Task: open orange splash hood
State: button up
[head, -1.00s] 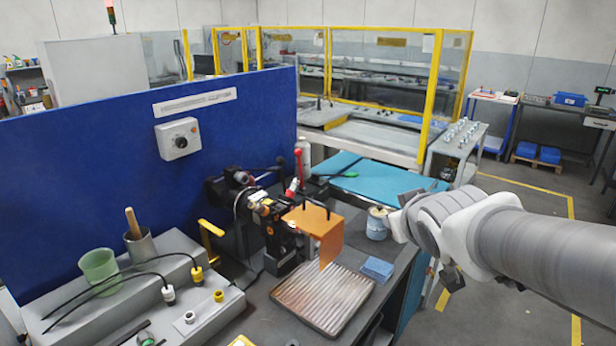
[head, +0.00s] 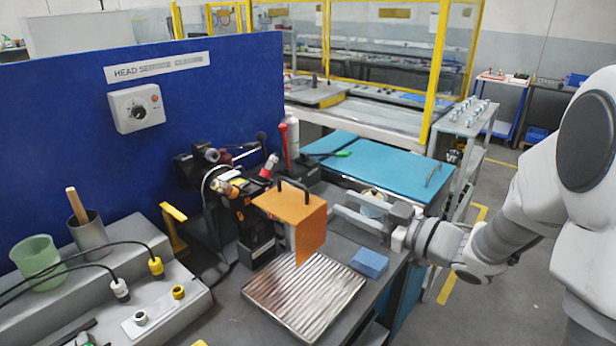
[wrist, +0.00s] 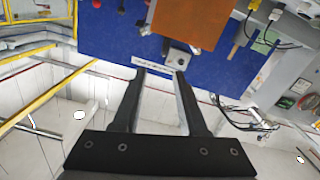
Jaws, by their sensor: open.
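The orange splash hood (head: 297,222) hangs closed over the front of a small machine (head: 245,212). It has a flat top, a front panel hanging down and a black bar handle (head: 293,187) on top. In the wrist view the orange hood (wrist: 192,20) is at the top, beyond the fingertips. My gripper (head: 337,205) is to the right of the hood, fingers apart and pointing left toward it. It is empty and looks clear of the hood. In the wrist view my gripper (wrist: 160,74) also shows a gap between its fingers. The handle cannot be made out there.
A ribbed tray (head: 305,295) lies below the hood, with a blue cloth block (head: 369,262) to its right. A red-handled lever (head: 284,140) stands behind the hood. A blue panel (head: 60,120) closes the left.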

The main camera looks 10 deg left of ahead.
jog(key=p, duration=0.1)
send_near(281, 178)
jog(key=x, duration=0.9)
jog(key=shift+w+f, duration=0.2)
jog(key=shift+w, duration=0.05)
jog(key=shift+c, duration=0.3)
grip_shut()
dwell(0.8)
